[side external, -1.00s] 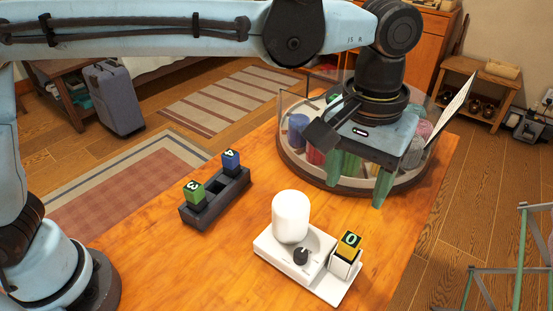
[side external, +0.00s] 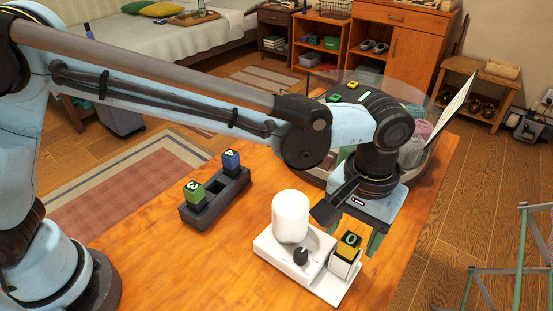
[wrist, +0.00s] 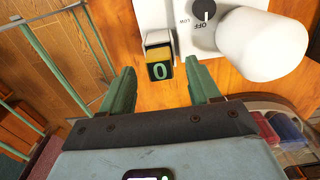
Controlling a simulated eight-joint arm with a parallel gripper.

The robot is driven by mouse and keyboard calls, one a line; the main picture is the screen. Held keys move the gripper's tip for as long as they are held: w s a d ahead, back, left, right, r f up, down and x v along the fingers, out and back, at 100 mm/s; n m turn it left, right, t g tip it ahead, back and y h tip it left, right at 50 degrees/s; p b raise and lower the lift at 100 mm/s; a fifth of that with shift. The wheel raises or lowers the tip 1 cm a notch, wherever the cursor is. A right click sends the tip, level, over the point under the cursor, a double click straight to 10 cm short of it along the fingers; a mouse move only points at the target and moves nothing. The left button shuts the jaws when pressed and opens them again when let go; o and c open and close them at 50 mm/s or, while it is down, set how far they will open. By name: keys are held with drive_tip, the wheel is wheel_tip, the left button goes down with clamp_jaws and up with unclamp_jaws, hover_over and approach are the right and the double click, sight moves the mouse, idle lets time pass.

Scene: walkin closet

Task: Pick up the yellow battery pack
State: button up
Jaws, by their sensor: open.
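The yellow battery pack (side external: 347,247) has a dark top marked 0. It stands in a white socket (side external: 343,266) at the right end of a white device with a knob and a rounded white lamp-like top (side external: 291,216). In the wrist view the pack (wrist: 160,67) shows just beyond and between the fingertips, with nothing gripped. My gripper (wrist: 163,80) is open, its two green fingers spread. In the side view my gripper (side external: 362,240) hangs behind and close to the pack, partly overlapped by it.
A dark holder (side external: 215,200) on the left of the table bears a green block (side external: 194,195) marked 3 and a blue block (side external: 231,162) marked 4. A clear round container (side external: 322,80) with yarn balls stands behind my arm. The table's front middle is clear.

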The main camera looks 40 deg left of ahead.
sight(347, 254)
drive_tip(key=shift+f, duration=1.45)
drive_tip(key=shift+c, duration=0.2)
drive_tip(key=c, duration=1.1)
drive_tip(key=shift+o, duration=0.2)
drive_tip(key=shift+r, duration=0.1)
